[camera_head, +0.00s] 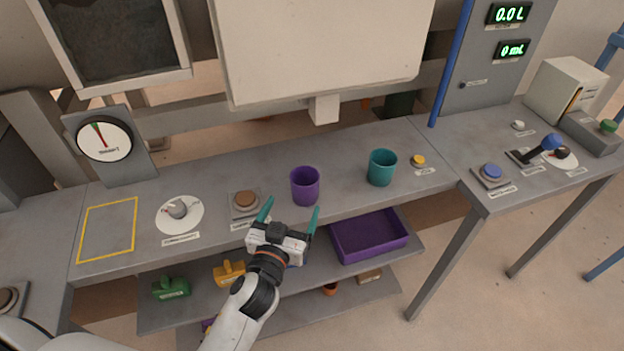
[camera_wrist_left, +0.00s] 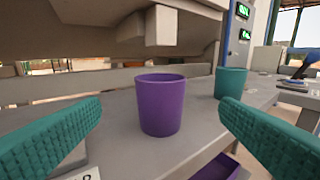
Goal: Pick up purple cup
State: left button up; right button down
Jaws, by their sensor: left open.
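The purple cup (camera_head: 305,186) stands upright on the grey counter, near its front edge. My left gripper (camera_head: 290,212) is open and empty, just in front of the cup and a little to its left, with its teal fingers pointing toward the counter. In the left wrist view the purple cup (camera_wrist_left: 161,104) stands ahead, between the two spread fingers (camera_wrist_left: 160,135) and apart from them. My right gripper is in neither view.
A teal cup (camera_head: 381,167) stands right of the purple cup. A brown button (camera_head: 244,200) is to its left, beside a white dial (camera_head: 179,212). A purple bin (camera_head: 368,236) sits on the shelf below. A white panel (camera_head: 318,45) overhangs behind.

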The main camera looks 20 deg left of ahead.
aim_at(300, 190)
pick_arm(q)
jog(key=w, duration=0.2)
jog(key=shift+w+d+r+p, duration=0.1)
jog(key=shift+w+r+p, duration=0.1)
jog(key=shift+w+p, duration=0.15)
jog(key=w, duration=0.3)
jog(key=shift+w+f+p, duration=0.15)
jog(key=shift+p, duration=0.15)
jog(key=shift+w, duration=0.3)
jog(key=shift+w+f+p, duration=0.1)
jog(key=shift+w+f, duration=0.1)
jog(key=shift+w, duration=0.7)
jog(key=shift+w+f+p, duration=0.15)
jog(key=shift+w, duration=0.75)
jog(key=shift+w+f+p, duration=0.1)
jog(key=shift+w+f, duration=0.1)
jog(key=shift+w, duration=0.7)
jog(key=c, duration=1.1)
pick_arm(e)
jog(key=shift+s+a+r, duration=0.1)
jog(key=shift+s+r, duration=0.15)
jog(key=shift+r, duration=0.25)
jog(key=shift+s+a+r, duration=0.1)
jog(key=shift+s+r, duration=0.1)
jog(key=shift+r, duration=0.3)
